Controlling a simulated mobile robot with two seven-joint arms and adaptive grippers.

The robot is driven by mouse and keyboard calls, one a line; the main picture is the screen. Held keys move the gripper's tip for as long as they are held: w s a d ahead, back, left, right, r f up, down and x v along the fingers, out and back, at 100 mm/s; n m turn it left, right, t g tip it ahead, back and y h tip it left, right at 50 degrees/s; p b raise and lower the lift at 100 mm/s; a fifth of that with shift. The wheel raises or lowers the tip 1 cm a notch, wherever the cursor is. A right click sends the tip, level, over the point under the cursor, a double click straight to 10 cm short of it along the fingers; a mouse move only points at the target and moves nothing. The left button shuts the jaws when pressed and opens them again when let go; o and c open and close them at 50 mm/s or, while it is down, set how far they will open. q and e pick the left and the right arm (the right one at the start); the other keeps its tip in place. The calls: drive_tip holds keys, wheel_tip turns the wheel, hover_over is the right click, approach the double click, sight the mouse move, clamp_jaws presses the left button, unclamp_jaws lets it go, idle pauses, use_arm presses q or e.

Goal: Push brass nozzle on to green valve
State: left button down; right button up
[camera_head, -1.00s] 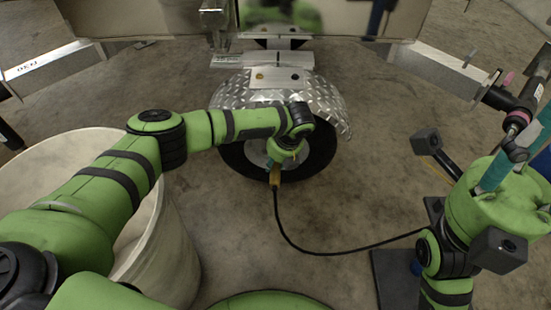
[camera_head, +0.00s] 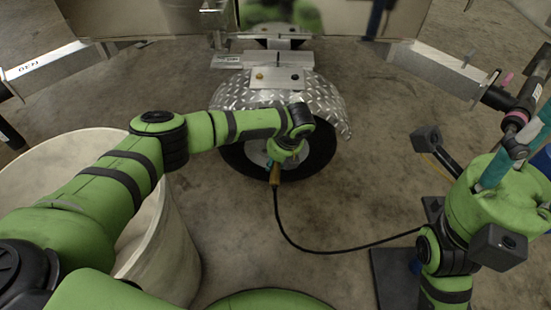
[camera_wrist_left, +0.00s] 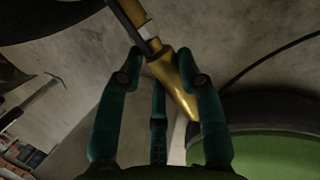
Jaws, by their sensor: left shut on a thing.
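My left gripper (camera_head: 271,164) is in front of the wheel in the head view, with its teal fingers closed around the brass nozzle (camera_head: 275,175). In the left wrist view the nozzle (camera_wrist_left: 182,88) lies slanted between the teal fingers (camera_wrist_left: 165,80), its golden body held near their tips. A thin black hose (camera_head: 300,244) runs from the nozzle to the right. The green valve cannot be made out; my gripper and arm cover part of the wheel. My right gripper (camera_head: 508,155) is at the right edge, its teal fingers partly visible.
The black tyre (camera_head: 318,160) stands under a silver diamond-plate fender (camera_head: 325,100) of the trailer. A large pale barrel (camera_head: 180,250) stands at left below my left arm. Aluminium trailer beams (camera_head: 440,70) reach out on both sides. The concrete floor (camera_head: 370,200) between is open.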

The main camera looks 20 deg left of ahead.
use_arm(q)
drive_tip(key=shift+w+a+b, duration=0.2)
drive_tip(key=shift+w+b, duration=0.3)
drive_tip(key=shift+w, duration=0.25)
drive_tip(key=shift+w+a+b, duration=0.15)
drive_tip(key=shift+w+b, duration=0.35)
drive_tip(key=shift+w, duration=0.2)
drive_tip(key=c, duration=0.7)
unclamp_jaws()
drive_tip(key=shift+c, duration=0.2)
drive_tip(key=shift+r, duration=0.1)
drive_tip(key=v, duration=1.2)
